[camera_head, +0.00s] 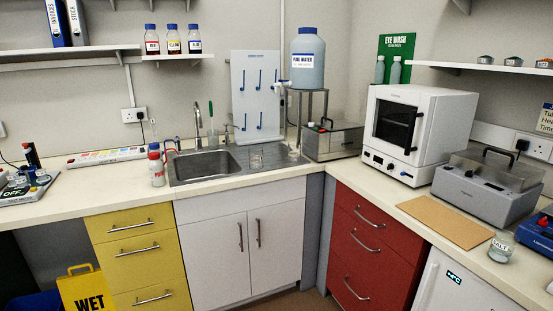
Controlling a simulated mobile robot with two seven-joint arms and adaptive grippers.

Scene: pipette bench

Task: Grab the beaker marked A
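A small clear glass beaker (256,159) stands on the draining board to the right of the sink. A second small clear vessel (293,153) stands further right on the same board, near the water tank's stand. No letter A can be read on either, so I cannot tell which is marked A. Neither of my grippers shows in the head view.
The steel sink (204,167) and its tap (198,118) lie left of the beakers. A blue water tank (307,59) rises behind. A white oven (421,132), a brown board (444,222) and a labelled jar (500,246) occupy the right counter. Open counter lies before the sink.

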